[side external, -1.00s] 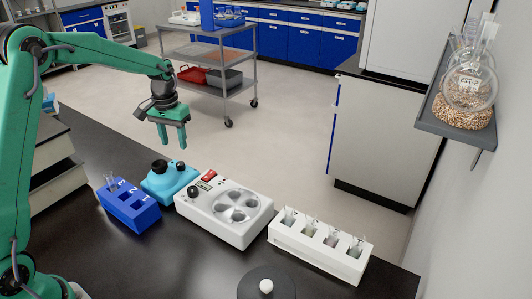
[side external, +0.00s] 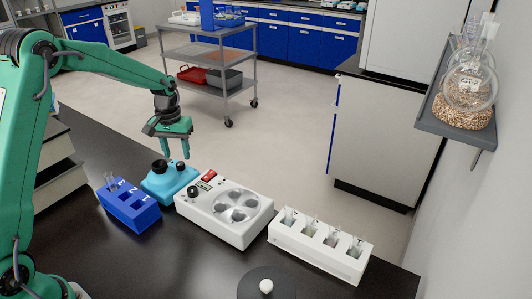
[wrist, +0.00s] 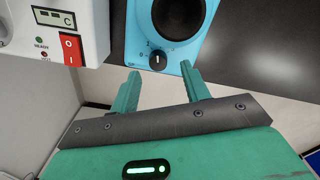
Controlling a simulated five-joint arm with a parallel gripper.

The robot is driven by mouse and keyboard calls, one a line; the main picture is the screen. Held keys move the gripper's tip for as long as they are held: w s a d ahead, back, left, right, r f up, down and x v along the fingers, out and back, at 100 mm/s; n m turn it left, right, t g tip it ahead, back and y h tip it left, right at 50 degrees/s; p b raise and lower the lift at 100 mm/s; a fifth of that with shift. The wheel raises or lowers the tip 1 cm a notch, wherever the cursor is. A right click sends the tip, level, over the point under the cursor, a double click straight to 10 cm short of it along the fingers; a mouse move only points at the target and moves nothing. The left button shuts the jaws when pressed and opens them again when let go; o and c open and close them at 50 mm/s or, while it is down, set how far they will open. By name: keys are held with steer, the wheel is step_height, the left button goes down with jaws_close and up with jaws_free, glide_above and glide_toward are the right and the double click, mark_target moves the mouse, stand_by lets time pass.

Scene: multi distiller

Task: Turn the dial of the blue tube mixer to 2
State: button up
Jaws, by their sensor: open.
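The blue tube mixer (side external: 165,186) stands on the black bench between the blue tube rack and the white machine. Its round black cup (wrist: 178,16) and small black dial (wrist: 157,60) show in the wrist view. The dial has a pale pointer mark standing roughly upright in the picture; the small markings around it are too small to read surely. My gripper (side external: 176,155) is above the mixer, fingers pointing down. In the wrist view, my gripper (wrist: 160,70) is open and empty, with one finger on each side of the dial's line, apparently apart from it.
The white machine (side external: 222,222) with a red switch stands close right of the mixer. A blue tube rack (side external: 128,210) is close on the left. A white tube rack (side external: 320,250) stands farther right. The bench front is clear around a round dark plate (side external: 266,283).

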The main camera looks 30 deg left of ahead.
mark_target(179, 163)
steer(key=shift+f, duration=1.85)
steer(key=c, duration=1)
